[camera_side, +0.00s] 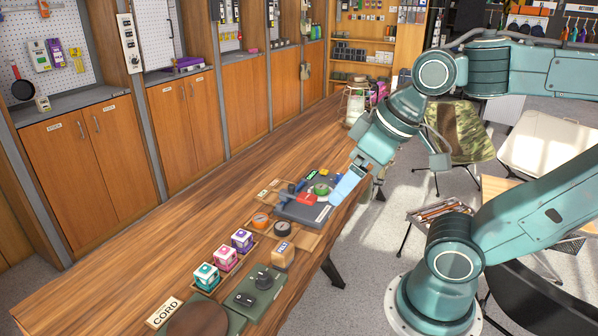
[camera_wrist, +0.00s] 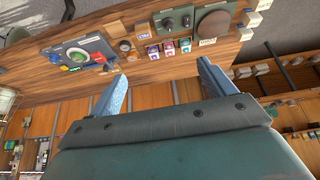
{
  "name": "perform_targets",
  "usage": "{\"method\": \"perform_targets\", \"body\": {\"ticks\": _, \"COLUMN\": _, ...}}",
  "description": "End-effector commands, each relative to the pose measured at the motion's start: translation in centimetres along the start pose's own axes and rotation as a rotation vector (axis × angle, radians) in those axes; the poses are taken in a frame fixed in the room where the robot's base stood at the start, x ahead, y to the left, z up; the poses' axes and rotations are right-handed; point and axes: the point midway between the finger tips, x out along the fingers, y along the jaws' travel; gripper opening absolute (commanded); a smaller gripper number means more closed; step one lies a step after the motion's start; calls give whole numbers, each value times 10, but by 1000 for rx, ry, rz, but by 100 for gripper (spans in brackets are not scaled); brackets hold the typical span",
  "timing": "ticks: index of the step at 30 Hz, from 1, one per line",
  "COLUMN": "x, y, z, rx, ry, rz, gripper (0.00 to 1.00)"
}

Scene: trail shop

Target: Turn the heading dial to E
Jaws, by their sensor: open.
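A dark grey board (camera_side: 296,212) lies on the wooden bench, with a green round dial (camera_side: 321,189) and a red part (camera_side: 306,199) on it. The dial looks like the heading dial, but its letters and setting are too small to read. In the wrist view the dial (camera_wrist: 77,56) sits on the board at upper left, left of my fingers. My gripper (camera_side: 347,186) is at the board's right side in the side view, apparently above the bench edge. In the wrist view its blue fingers (camera_wrist: 162,70) are wide apart with nothing between them.
A green control box (camera_side: 254,291) with black knobs, several coloured cubes (camera_side: 242,240) and a brown disc (camera_side: 198,320) stand nearer on the bench. A lantern (camera_side: 355,103) stands farther back. The bench's left strip is clear.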

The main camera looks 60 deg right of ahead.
Motion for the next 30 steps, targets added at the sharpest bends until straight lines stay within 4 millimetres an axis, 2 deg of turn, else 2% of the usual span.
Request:
{"method": "perform_targets", "body": {"ticks": 1, "x": 0, "y": 0, "z": -1, "rx": 0, "ry": 0, "rz": 1, "gripper": 72}}
{"method": "perform_targets", "body": {"ticks": 5, "x": -1, "y": 2, "z": -6, "rx": -2, "ry": -5, "rz": 5, "gripper": 46}}
{"method": "perform_targets", "body": {"ticks": 11, "x": -2, "y": 12, "z": -29, "rx": -11, "ry": -35, "rz": 25, "gripper": 46}}
{"method": "perform_targets", "body": {"ticks": 17, "x": 0, "y": 33, "z": -67, "rx": -29, "ry": -83, "rz": 52, "gripper": 46}}
{"method": "perform_targets", "body": {"ticks": 23, "x": 8, "y": 63, "z": -105, "rx": -49, "ry": -137, "rz": 73, "gripper": 46}}
{"method": "perform_targets", "body": {"ticks": 30, "x": 25, "y": 108, "z": -145, "rx": -71, "ry": -201, "rz": 86, "gripper": 46}}
